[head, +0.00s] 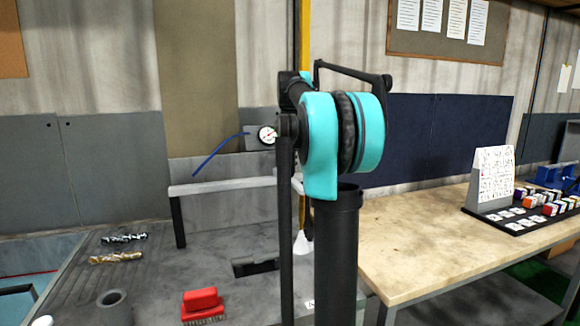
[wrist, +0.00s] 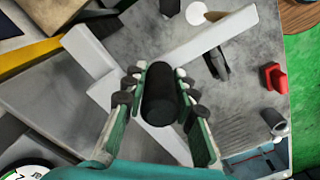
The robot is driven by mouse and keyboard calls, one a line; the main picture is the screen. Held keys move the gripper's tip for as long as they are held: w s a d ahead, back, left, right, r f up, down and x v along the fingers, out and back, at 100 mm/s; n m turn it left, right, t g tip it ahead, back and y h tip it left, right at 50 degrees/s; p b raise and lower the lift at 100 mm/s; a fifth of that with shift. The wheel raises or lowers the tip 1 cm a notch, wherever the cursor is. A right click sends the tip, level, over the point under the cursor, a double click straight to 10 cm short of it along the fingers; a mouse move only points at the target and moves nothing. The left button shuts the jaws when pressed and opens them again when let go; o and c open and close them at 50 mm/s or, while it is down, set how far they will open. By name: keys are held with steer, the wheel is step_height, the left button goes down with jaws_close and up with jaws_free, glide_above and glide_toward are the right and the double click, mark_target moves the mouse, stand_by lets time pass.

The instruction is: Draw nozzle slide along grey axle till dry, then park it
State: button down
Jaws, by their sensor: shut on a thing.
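My gripper (wrist: 160,74) shows in the wrist view with its two green-sided fingers closed on either side of a black cylindrical grip (wrist: 160,98). I take this grip for the nozzle slide's handle; what lies beneath it is hidden. A pale straight bar (wrist: 212,40) passes behind the fingers. It also shows in the head view (head: 222,186), raised above the grey bench on a dark leg. I cannot tell whether this bar is the grey axle. In the head view my arm hides the gripper and the grip. A white cone (head: 302,243) shows partly beside my arm.
A red brush (head: 202,303), a black bracket (head: 255,265) and a grey round cup (head: 112,304) stand on the grey bench. Black and gold pieces (head: 117,257) lie at left. A dial gauge (head: 267,135) with a blue hose is behind. A wooden table (head: 420,240) is at right.

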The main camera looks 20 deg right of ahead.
steer(key=a, duration=3.2)
steer(key=shift+a, duration=0.25)
steer(key=c, duration=1.2)
jaws_free()
steer(key=shift+a, duration=0.1)
step_height(320, 180, up, 12)
